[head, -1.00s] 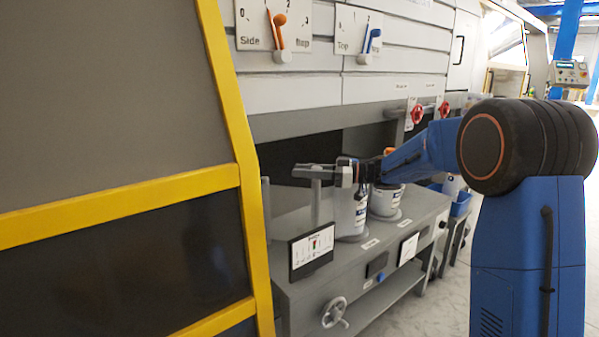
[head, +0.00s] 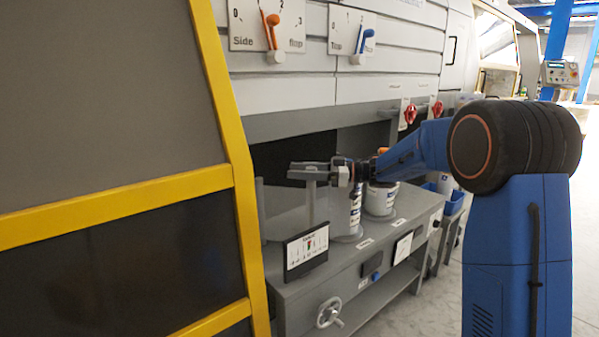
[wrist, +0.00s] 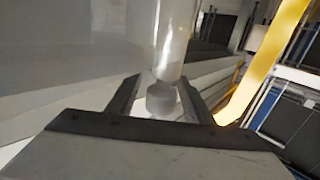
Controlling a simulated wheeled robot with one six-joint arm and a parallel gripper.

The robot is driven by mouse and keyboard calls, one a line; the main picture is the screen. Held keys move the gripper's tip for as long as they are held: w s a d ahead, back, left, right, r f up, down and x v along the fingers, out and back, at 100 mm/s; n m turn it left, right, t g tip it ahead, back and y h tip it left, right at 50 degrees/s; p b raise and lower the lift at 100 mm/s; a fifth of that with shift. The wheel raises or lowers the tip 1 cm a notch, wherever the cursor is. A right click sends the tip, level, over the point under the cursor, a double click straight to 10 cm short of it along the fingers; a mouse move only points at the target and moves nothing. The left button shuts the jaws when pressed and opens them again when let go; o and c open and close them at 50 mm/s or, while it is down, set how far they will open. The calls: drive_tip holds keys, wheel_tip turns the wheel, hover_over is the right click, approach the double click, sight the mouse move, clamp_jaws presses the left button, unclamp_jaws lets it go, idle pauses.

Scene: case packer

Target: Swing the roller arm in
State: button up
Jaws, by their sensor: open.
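A grey post with a flat bar across its top, which looks like the roller arm (head: 311,205), stands at the left of the grey bench in the head view. My gripper (head: 338,174) is at the right end of that bar, at its height. In the wrist view my gripper (wrist: 160,84) has its two dark fingers apart. A pale upright cylinder (wrist: 175,40) with a grey rounded end (wrist: 162,100) shows between or just beyond them. I cannot tell whether the fingers touch it.
A small sign (head: 306,250) and a handwheel (head: 329,313) are at the bench front. A yellow frame (head: 235,150) stands at left. Two dial levers (head: 271,32) are on the panel above.

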drive_tip(key=s+d, duration=0.2)
drive_tip(key=d, duration=1.5)
drive_tip(key=shift+s+d, duration=0.15)
drive_tip(key=shift+s, duration=0.1)
wheel_tip(320, 180, up, 10)
drive_tip(key=w+d+m+t+h, duration=0.2)
drive_tip(key=m+t+h, duration=0.55)
drive_tip(key=t, duration=0.55)
drive_tip(key=s+d+f+m+h, duration=0.3)
drive_tip(key=s+d+m+h, duration=0.3)
drive_tip(key=s+d+h, duration=0.3)
drive_tip(key=s+a+f+m+g, duration=0.1)
drive_tip(key=s+f+g, duration=0.2)
drive_tip(key=s+f, duration=0.4)
drive_tip(key=s+a+f+m+g+h, duration=0.1)
drive_tip(key=s+f+g, duration=0.3)
drive_tip(key=s, duration=1.4)
drive_tip(key=s+a+f+m+g, duration=0.1)
drive_tip(key=s+a+f+g, duration=0.1)
drive_tip(key=s+f, duration=1)
drive_tip(key=shift+s+f+g, duration=0.25)
drive_tip(key=shift+s+g, duration=0.1)
drive_tip(key=shift+g, duration=0.55)
